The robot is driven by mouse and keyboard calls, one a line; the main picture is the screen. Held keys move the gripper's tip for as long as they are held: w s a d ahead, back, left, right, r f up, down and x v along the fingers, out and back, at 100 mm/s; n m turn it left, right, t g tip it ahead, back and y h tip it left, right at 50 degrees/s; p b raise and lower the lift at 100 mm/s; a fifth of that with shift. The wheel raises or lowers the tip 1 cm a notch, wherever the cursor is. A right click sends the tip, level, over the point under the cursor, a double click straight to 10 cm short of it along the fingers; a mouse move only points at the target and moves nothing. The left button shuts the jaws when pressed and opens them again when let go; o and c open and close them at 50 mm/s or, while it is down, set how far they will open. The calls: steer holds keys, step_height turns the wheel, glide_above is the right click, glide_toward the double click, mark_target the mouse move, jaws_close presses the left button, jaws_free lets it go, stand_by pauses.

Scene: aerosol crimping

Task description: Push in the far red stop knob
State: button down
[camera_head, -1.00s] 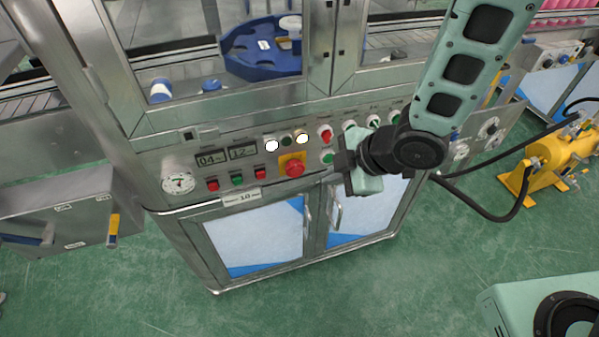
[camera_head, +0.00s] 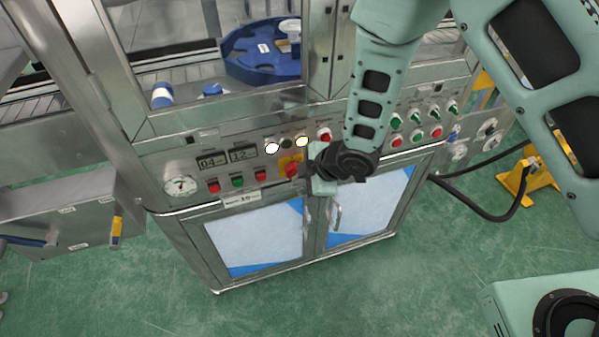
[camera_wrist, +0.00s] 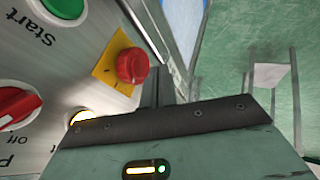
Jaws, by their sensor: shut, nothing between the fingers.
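A red mushroom-shaped stop knob (camera_head: 291,171) sits on a yellow plate on the machine's sloping control panel. In the wrist view the knob (camera_wrist: 132,66) stands out from its yellow plate (camera_wrist: 108,72), left of my fingers. My gripper (camera_head: 307,168) is shut and empty, just right of the knob in the head view. It partly covers the knob's right side there. In the wrist view my gripper's fingertips (camera_wrist: 156,76) are beside the knob. I cannot tell whether they touch it. No other mushroom-shaped stop knob shows.
Red and green buttons (camera_head: 237,181), displays (camera_head: 243,153) and lit white lamps (camera_head: 271,147) surround the knob. A red switch (camera_wrist: 14,104) and green Start button (camera_wrist: 62,6) are close in the wrist view. A cabinet door handle (camera_head: 336,216) juts out below. Open floor lies in front.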

steer(key=shift+w+a, duration=0.15)
steer(key=shift+w, duration=0.3)
